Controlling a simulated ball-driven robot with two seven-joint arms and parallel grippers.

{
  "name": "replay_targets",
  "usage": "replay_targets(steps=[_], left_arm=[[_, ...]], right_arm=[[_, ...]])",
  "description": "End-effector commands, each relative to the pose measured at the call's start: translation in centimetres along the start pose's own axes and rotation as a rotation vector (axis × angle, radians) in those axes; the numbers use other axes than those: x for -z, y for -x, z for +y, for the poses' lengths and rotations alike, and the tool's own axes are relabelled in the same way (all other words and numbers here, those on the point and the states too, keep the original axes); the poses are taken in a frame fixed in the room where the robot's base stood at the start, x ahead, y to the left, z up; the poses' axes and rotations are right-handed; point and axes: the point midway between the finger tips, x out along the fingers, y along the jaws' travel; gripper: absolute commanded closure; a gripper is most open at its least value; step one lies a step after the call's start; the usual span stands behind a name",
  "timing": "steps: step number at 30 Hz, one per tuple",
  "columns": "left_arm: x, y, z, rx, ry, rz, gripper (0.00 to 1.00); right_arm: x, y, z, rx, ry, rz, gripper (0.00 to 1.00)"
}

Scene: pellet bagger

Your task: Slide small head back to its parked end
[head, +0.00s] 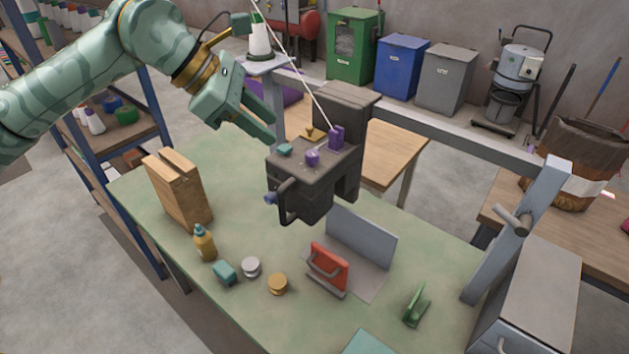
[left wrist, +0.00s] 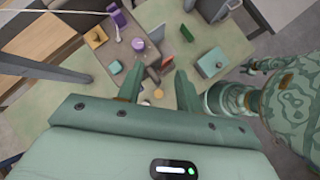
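The small head (head: 315,165) is a dark grey machine head with a dark loop handle (head: 285,205) on its near left side. It sits at the left part of the grey rail (head: 440,130), above the green bench. My left gripper (head: 268,130) is above and left of the head, apart from the handle. Its fingers (left wrist: 158,92) are spread and empty.
A white thread cone (head: 260,38) stands behind, its thread running to the head. A grey post (head: 515,235) carries the rail's right end. Wooden boards (head: 178,188), a bottle (head: 204,242), a red handled piece (head: 328,268) and small items are on the bench (head: 240,210).

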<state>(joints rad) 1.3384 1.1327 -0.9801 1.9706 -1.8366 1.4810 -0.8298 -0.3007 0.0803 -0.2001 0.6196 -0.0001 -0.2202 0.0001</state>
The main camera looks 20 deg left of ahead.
Motion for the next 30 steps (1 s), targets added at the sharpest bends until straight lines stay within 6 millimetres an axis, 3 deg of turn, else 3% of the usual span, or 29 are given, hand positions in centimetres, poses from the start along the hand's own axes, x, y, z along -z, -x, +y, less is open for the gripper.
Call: replay_targets(steps=[4, 11, 24, 30], left_arm=[[4.3, 0.6, -0.1, -0.028, 0.167, 0.238, 0.64], [6.0, -0.1, -1.2, 0.002, 0.288, 0.317, 0.64], [9.0, -9.9, -1.8, 0.006, 0.285, 0.314, 0.64], [10.1, -13.2, -1.8, 0.003, 0.284, 0.313, 0.64]], right_arm=[[0.1, 0.2, 0.0, 0.0, 0.0, 0.001, 0.64], [0.1, 0.0, 0.0, 0.0, 0.0, 0.001, 0.64], [0.0, -0.5, -0.1, 0.001, 0.0, 0.0, 0.64], [0.0, -0.6, -0.1, 0.001, 0.0, 0.0, 0.64]])
